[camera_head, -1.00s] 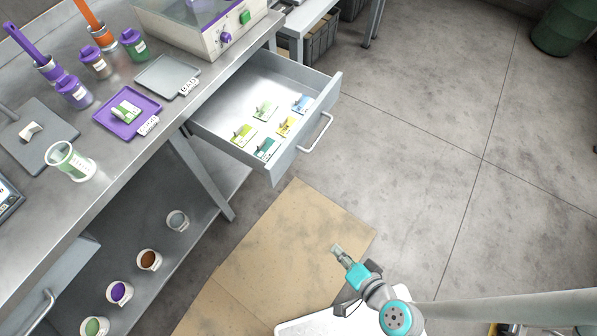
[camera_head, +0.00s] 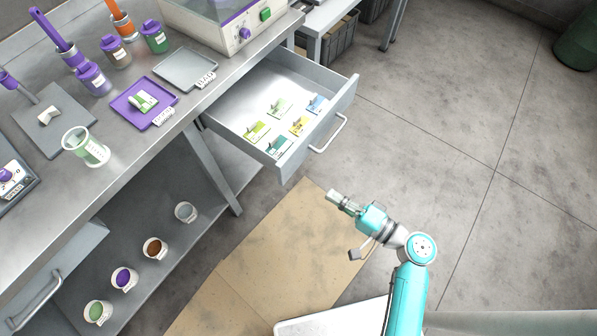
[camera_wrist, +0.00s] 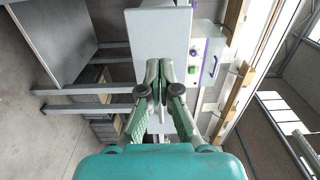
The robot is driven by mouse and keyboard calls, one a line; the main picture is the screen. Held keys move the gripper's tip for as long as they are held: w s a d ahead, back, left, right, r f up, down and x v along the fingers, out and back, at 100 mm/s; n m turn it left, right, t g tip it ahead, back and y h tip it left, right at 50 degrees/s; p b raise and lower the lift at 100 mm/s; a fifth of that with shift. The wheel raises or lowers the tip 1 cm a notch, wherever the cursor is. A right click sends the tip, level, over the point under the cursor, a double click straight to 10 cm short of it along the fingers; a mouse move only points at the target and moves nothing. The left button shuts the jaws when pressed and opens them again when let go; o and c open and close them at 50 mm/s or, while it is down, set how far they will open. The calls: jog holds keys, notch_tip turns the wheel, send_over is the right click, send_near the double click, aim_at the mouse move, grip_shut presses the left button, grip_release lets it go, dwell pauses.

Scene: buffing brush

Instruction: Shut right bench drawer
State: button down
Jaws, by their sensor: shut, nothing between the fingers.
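The right bench drawer (camera_head: 318,139) is pulled out from the bench in the head view. Several small coloured packets (camera_head: 278,107) lie inside it. Its bar handle (camera_head: 329,134) is on the front panel, facing the open floor. My gripper (camera_head: 333,198) is shut and empty, below and to the right of the drawer's near corner, apart from the front panel. In the wrist view my closed fingers (camera_wrist: 167,72) point at a pale flat panel (camera_wrist: 160,40), probably the drawer front.
The bench top (camera_head: 130,125) holds a purple tray (camera_head: 140,103), a grey tray (camera_head: 185,68), bottles and a machine (camera_head: 215,30). Several cups stand on the shelf below. A left drawer handle (camera_head: 37,302) is at lower left. Concrete floor right of the drawer is clear.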

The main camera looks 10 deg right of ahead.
aim_at(290, 168)
jog(key=x, duration=1.1)
jog(key=shift+w+a, duration=0.15)
jog(key=shift+w, duration=0.05)
jog(key=x, duration=2.9)
jog(key=shift+w, duration=0.1)
jog(key=shift+w+a, duration=0.2)
jog(key=shift+w+r, duration=0.1)
jog(key=shift+a+r, duration=0.1)
jog(key=shift+r, duration=0.05)
